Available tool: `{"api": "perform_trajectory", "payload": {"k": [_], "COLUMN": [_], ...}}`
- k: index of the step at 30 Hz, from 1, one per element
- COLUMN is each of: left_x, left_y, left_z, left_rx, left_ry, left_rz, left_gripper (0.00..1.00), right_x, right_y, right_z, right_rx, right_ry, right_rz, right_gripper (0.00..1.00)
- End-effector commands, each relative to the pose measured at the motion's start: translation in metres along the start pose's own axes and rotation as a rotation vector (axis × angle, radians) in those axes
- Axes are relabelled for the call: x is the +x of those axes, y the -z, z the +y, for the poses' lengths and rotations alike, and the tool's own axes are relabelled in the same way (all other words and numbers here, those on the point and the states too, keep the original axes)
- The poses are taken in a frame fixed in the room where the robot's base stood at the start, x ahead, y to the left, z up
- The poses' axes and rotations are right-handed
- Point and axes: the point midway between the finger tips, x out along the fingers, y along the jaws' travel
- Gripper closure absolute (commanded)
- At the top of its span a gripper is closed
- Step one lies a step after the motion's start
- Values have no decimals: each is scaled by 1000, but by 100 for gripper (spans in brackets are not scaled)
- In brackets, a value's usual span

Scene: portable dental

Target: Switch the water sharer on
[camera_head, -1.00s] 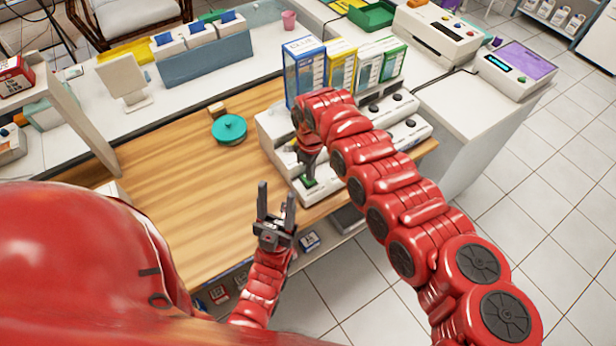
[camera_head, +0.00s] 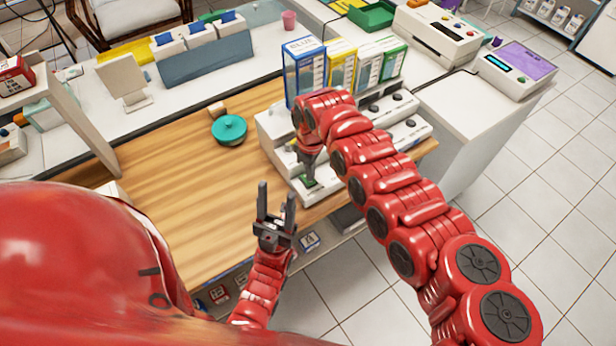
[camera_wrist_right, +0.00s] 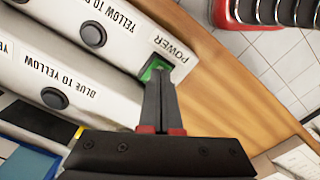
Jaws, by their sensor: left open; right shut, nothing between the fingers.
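The water sharer (camera_head: 278,128) is a white stepped unit on the wooden counter, with dark round knobs and coloured boxes at its back. In the right wrist view its panel (camera_wrist_right: 90,68) reads "POWER", "BLUE TO YELLOW" and "YELLOW TO" something partly cut off. A green power switch (camera_wrist_right: 152,70) sits in a dark frame beside the word POWER. My right gripper (camera_wrist_right: 156,78) is shut and empty, with its fingertips at the green switch and partly covering it. Whether they press it I cannot tell. My left gripper (camera_head: 276,192) is open and empty, near the counter's front edge.
A teal lidded pot (camera_head: 229,130) stands on the wooden counter (camera_head: 185,195) left of the unit. Blue, yellow and green boxes (camera_head: 304,72) stand behind it. White machines (camera_head: 440,38) stand at the back right. The counter's left part is mostly clear.

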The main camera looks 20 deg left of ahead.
Motion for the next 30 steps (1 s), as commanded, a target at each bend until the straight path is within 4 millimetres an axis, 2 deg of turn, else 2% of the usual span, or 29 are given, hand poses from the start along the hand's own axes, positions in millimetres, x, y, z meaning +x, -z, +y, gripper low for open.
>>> {"api": "perform_trajectory", "payload": {"k": [30], "left_x": [-10], "left_y": [-2], "left_z": [0], "left_rx": [0], "left_ry": [0], "left_rz": [0], "left_gripper": [50], "right_x": [11], "right_y": [0], "right_z": [0], "right_rx": [0], "right_ry": [0], "right_rz": [0], "right_gripper": [100]}}
